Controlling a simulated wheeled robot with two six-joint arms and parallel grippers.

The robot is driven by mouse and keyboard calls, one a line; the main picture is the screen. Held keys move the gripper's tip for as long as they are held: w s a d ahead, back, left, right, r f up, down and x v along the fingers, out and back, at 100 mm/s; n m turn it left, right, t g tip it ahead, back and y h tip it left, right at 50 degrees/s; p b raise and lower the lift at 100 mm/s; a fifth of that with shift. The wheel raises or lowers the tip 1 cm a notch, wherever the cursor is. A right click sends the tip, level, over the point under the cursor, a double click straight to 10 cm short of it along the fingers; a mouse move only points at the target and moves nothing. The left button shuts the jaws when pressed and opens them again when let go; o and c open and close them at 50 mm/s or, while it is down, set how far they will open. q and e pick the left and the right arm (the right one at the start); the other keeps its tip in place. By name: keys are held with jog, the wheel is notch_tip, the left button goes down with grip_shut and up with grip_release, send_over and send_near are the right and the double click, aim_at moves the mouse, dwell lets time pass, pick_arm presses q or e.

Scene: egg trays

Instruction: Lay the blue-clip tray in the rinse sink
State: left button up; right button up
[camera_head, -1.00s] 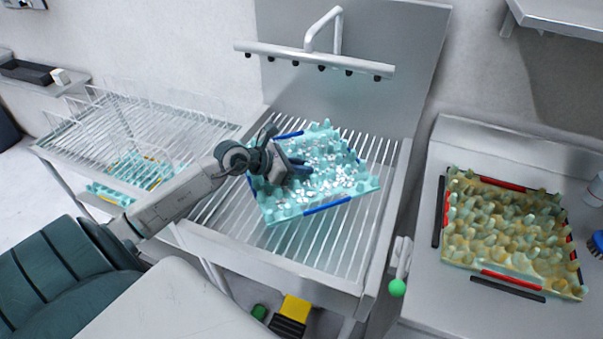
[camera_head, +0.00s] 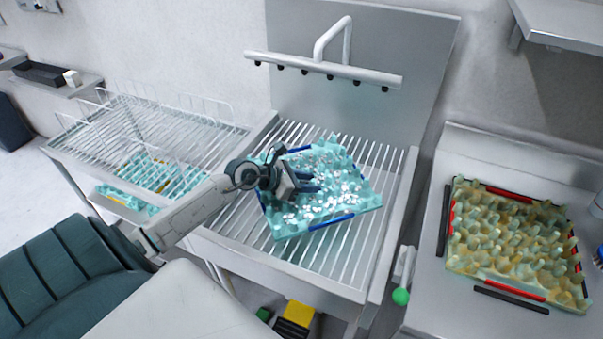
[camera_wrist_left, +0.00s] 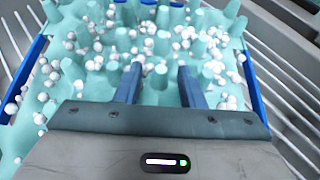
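The blue-clip tray (camera_head: 349,204) is turquoise with raised pegs and blue clips on opposite edges. It lies over the bars of the rinse sink (camera_head: 365,255), under the spray pipe, turned a little against the bars. White foam beads cover much of it. My left gripper (camera_head: 312,182) is over the tray's left-middle part. In the left wrist view its two blue fingers (camera_wrist_left: 160,84) stand apart, with a tray peg between them and gaps beside it. The fingertips are low among the pegs; contact is unclear. My right gripper is out of view.
A wire rack (camera_head: 150,130) stands left of the sink, with turquoise trays (camera_head: 125,203) below it. A yellow-brown soiled tray with red clips (camera_head: 462,262) lies on the right counter (camera_head: 440,300). The spray pipe (camera_head: 325,68) crosses above the sink.

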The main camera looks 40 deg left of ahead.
pick_arm(q)
jog(key=shift+s+a+r, duration=0.2)
jog(key=shift+s+a, duration=0.15)
jog(key=shift+s, duration=0.05)
jog(key=b+v, duration=0.1)
jog(key=v, duration=0.3)
jog(key=shift+s+a, duration=0.1)
jog(key=shift+s, duration=0.1)
jog(key=shift+v, duration=0.8)
jog(key=shift+s+a+r+p, duration=0.25)
jog(key=shift+s+r+p, duration=0.1)
jog(key=shift+s+r, duration=0.1)
jog(key=shift+s+a+r, duration=0.25)
jog(key=shift+s+r, duration=0.05)
jog(key=shift+s, duration=0.2)
jog(key=p, duration=0.1)
jog(key=r+p, duration=0.1)
jog(key=p, duration=0.1)
jog(key=shift+s+a, duration=0.25)
jog(key=shift+s, duration=0.1)
jog(key=shift+s+a+r+p, duration=0.1)
jog(key=shift+s+a+p, duration=0.15)
jog(key=shift+s+p, duration=0.45)
jog(key=shift+w, duration=0.25)
